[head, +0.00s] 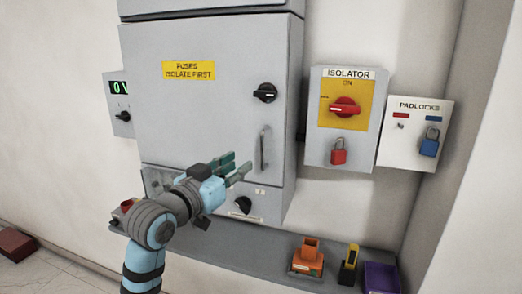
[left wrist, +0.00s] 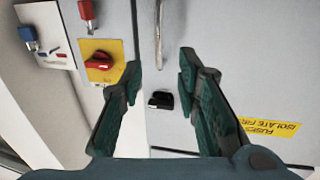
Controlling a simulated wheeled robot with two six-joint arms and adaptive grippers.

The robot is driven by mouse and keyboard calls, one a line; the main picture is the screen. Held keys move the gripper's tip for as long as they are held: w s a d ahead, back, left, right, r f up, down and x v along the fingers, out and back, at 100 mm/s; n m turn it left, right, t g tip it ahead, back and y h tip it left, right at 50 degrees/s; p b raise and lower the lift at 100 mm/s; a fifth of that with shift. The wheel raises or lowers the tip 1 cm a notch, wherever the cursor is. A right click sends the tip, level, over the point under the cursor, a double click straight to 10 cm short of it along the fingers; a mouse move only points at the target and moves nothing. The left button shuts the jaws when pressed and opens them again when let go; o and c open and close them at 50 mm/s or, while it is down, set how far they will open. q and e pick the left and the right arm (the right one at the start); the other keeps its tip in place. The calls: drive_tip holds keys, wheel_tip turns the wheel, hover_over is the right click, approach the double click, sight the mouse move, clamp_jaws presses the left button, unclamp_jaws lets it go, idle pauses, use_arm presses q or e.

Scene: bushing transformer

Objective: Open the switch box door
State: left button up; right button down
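The grey switch box door (head: 215,115) appears shut, with a yellow "FUSES ISOLATE FIRST" label. A vertical bar handle (head: 264,150) is on its right side, below a black rotary knob (head: 265,92). My left gripper (head: 239,169) is open and empty, just left of and in front of the handle's lower part. In the left wrist view, which is turned over, the handle (left wrist: 158,35) lies beyond the open fingertips, roughly in line with the gap between them. The knob (left wrist: 160,101) shows between the fingers. I cannot tell the exact distance to the handle. My right gripper is not in view.
Right of the box are an isolator with a red switch (head: 344,107) and red padlock (head: 338,152), and a padlock board (head: 414,133) with a blue padlock. A shelf (head: 240,249) below bears an orange item (head: 308,258). A small display unit (head: 119,88) is at left.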

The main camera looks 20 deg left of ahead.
sight(261, 150)
use_arm(q)
drive_tip(key=p+x, duration=0.1)
drive_tip(key=x, duration=1)
drive_tip(key=shift+d, duration=0.2)
drive_tip(key=shift+w, duration=0.4)
drive_tip(key=shift+f, duration=0.1)
clamp_jaws()
